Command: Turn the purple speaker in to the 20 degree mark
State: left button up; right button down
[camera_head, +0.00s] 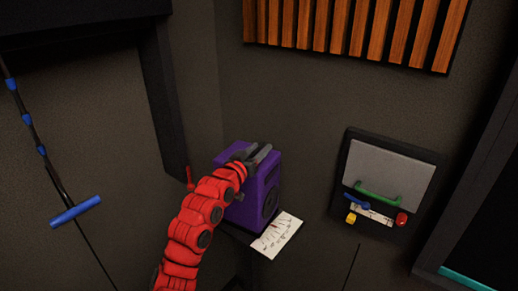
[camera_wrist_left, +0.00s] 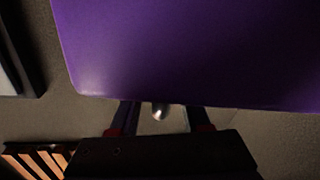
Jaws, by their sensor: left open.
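The purple speaker (camera_head: 266,180) stands upright in the corner in the head view, its round drivers facing right. A white card with scale marks (camera_head: 279,236) lies at its lower right; the separate numbers are too small to read. My left gripper (camera_head: 262,154) is open at the top of the speaker, with its fingers over the upper part. I cannot tell whether they touch it. In the left wrist view the purple speaker (camera_wrist_left: 200,50) fills the upper part, beyond the two dark fingers (camera_wrist_left: 158,117). My right gripper does not show.
A wall panel (camera_head: 388,180) with a green handle and blue, yellow and red controls is at the right. A blue bar handle (camera_head: 76,210) hangs on a cord at the left. Wooden slats (camera_head: 350,30) are on the wall above. A red lever (camera_head: 190,178) stands left of the speaker.

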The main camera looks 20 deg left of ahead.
pick_arm(q)
grip_shut()
dwell(1.4)
